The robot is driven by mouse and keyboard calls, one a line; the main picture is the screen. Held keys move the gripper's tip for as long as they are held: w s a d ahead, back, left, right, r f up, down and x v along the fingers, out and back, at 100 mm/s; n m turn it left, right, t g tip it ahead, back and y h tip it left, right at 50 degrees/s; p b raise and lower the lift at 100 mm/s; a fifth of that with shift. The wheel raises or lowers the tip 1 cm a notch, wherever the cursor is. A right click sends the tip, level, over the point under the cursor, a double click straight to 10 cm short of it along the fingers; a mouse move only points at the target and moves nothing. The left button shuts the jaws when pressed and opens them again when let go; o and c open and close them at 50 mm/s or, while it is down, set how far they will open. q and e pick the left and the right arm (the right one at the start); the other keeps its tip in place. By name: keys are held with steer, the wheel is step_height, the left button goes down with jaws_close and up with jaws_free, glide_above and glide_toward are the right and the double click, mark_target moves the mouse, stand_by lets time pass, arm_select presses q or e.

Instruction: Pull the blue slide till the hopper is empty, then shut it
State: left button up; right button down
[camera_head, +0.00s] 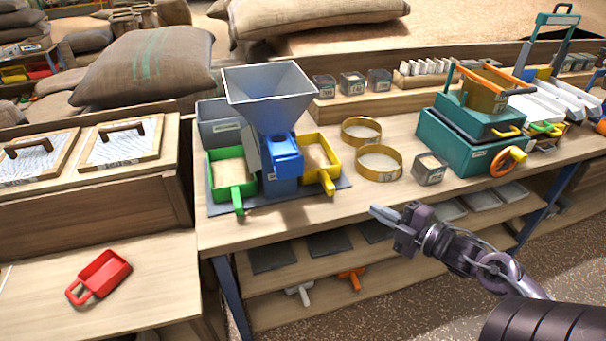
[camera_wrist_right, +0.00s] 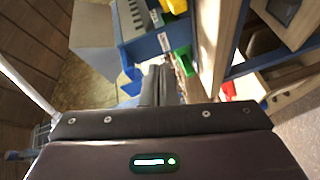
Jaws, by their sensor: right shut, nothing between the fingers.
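The grey hopper (camera_head: 268,92) stands on a blue stand on the workbench, left of centre in the head view. Its visible inner walls are bare, and its bottom is hidden. A blue block (camera_head: 287,160) juts from the front below the hopper; it looks like the slide, but I cannot tell how far it is pulled. A green scoop (camera_head: 231,172) and a yellow scoop (camera_head: 322,160), both holding grain, flank the stand. My right gripper (camera_head: 378,213) is shut and empty at the bench's front edge, right of the stand and apart from it. My left gripper is out of view.
Two round sieves (camera_head: 379,162) and a small grain box (camera_head: 430,169) stand right of the hopper. A teal machine (camera_head: 465,145) with an orange handle stands farther right. A red scoop (camera_head: 98,277) lies on the lower left table. The bench front between stand and gripper is clear.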

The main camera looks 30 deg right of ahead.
steer(key=a+r+n+g+y, duration=0.1)
steer(key=a+r+n+y, duration=0.5)
steer(key=a+r, duration=0.4)
steer(key=h, duration=0.1)
glide_toward(285, 164)
steer(key=s+a+x, duration=0.1)
steer(key=x, duration=0.4)
steer(key=shift+w+d+f+n+p, duration=0.1)
steer(key=shift+w+d+n+p, duration=0.1)
steer(key=shift+w, duration=0.2)
steer(key=shift+w+d+n+p, duration=0.1)
steer(key=shift+w+d+p, duration=0.1)
steer(key=shift+w, duration=0.25)
